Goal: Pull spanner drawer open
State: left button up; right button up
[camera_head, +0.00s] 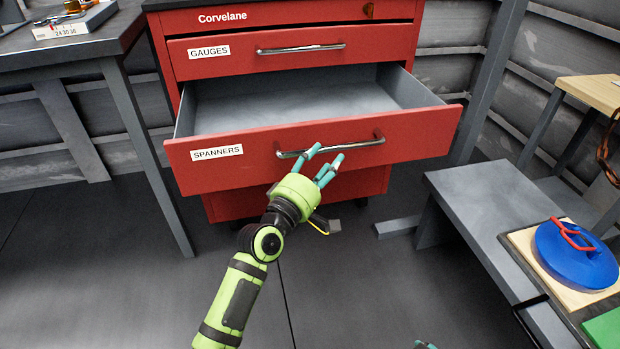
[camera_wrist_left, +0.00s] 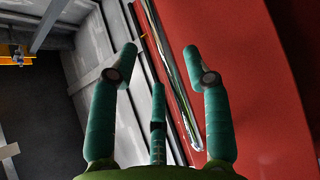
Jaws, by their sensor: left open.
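The red spanner drawer (camera_head: 220,165), labelled SPANNERS, stands pulled out of the red cabinet, and its grey inside looks empty. Its curved metal handle (camera_head: 365,141) runs across the drawer front. My left gripper (camera_head: 326,158) is open with its teal fingers at the handle, just in front of the drawer. In the left wrist view the open fingers (camera_wrist_left: 160,62) are near the handle (camera_wrist_left: 172,80) and the red front; I cannot tell whether they touch it. Only a fingertip of my right gripper (camera_head: 425,345) shows at the bottom edge.
The GAUGES drawer (camera_head: 380,52) above is shut. A grey workbench (camera_head: 75,50) stands at the left. At the right are a low grey bench (camera_head: 480,210) and a blue round lid with a red handle (camera_head: 575,262).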

pick_arm(q)
jog(key=r+v, duration=0.1)
jog(key=v, duration=0.5)
jog(key=shift+f, duration=0.45)
jog(key=shift+s, duration=0.15)
